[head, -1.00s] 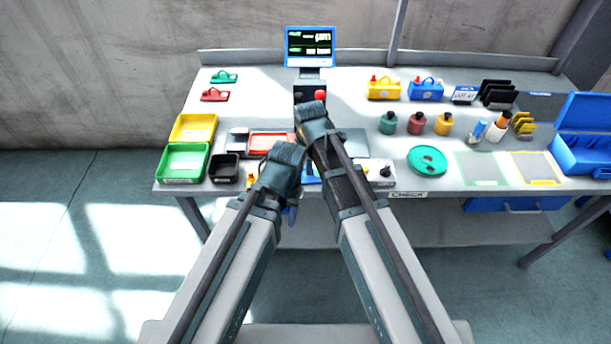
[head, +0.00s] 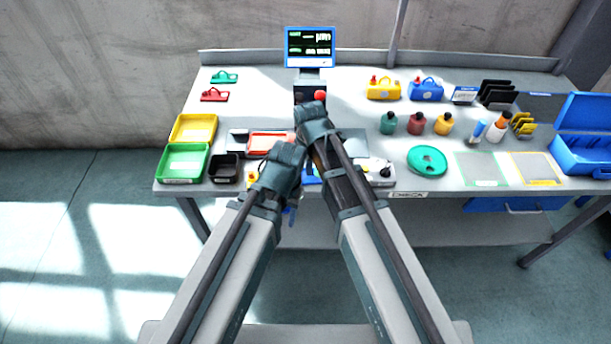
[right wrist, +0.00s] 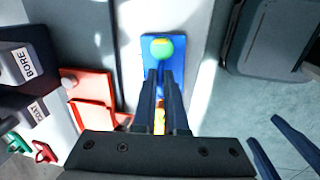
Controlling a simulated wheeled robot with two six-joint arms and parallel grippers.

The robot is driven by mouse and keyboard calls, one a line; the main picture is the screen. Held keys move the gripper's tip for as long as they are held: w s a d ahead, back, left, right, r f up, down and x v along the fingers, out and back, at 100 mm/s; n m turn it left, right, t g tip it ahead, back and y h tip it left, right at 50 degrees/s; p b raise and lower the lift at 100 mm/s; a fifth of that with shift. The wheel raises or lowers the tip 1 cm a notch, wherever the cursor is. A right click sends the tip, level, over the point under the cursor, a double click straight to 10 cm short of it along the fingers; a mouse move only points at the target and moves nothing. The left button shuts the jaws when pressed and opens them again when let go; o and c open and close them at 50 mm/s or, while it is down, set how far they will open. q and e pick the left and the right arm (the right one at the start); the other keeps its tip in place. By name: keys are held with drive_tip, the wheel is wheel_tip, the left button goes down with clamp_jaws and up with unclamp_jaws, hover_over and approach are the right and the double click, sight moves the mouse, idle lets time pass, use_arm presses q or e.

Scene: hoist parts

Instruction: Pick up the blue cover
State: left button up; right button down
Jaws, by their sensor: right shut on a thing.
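The blue cover (right wrist: 150,52) is a flat blue piece in the right wrist view, with a round green and yellow knob (right wrist: 162,49) near its far end. My right gripper (right wrist: 164,75) is shut on it, its dark blue fingers close together just short of the knob. In the head view, a bit of blue (head: 311,174) shows between my arms; my arms hide most of that spot. My left gripper's two fingers (right wrist: 280,147) stand apart at the lower right of the right wrist view, with nothing seen between them.
A red tray (head: 270,143) lies left of my right arm. Green (head: 181,178) and yellow (head: 193,127) bins and a black bin (head: 223,168) stand at the bench's left. A white box with a black knob (head: 377,171) and a green disc (head: 427,161) lie to the right.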

drive_tip(key=shift+r, duration=0.1)
idle(0.4)
wheel_tip(320, 180, up, 10)
drive_tip(key=p, duration=1)
drive_tip(key=shift+s, duration=0.1)
